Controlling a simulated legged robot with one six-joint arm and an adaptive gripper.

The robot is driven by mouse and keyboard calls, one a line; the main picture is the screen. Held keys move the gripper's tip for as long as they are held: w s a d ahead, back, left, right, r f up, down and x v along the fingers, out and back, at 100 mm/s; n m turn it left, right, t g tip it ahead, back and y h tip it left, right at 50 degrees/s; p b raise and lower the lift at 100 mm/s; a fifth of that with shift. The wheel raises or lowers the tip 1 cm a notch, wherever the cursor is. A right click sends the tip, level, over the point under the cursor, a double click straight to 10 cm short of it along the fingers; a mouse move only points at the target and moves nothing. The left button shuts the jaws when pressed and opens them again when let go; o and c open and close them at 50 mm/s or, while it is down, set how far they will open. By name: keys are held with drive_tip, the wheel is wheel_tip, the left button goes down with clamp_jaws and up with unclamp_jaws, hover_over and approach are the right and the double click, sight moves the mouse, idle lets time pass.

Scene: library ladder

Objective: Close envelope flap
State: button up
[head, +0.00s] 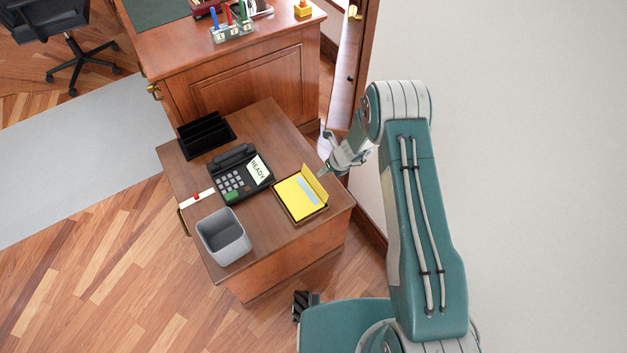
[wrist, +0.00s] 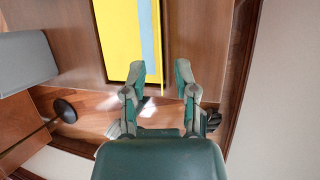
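A yellow envelope (head: 293,203) lies in a shallow brown tray (head: 304,219) near the right corner of the small wooden desk. A light blue sheet (head: 308,189) shows on it. Its yellow flap (head: 315,180) stands up along the far right side. My gripper (head: 323,173) is just beyond the flap. In the wrist view, my gripper (wrist: 160,68) is open, with nothing clasped. The envelope (wrist: 118,40) and blue sheet (wrist: 147,35) lie ahead. The flap (wrist: 162,60) shows as a thin edge-on line whose lower end appears between the fingers; contact cannot be told.
A black phone (head: 240,178) with a READY card, a black organizer (head: 206,135) and a grey bin (head: 223,236) share the desk (head: 270,232). A larger wooden desk (head: 240,75) stands behind. A pale wall (head: 520,120) is close on the right.

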sight(313, 180)
drive_tip(key=x, duration=0.9)
drive_tip(key=shift+a+f, duration=0.1)
drive_tip(key=shift+f, duration=0.2)
clamp_jaws()
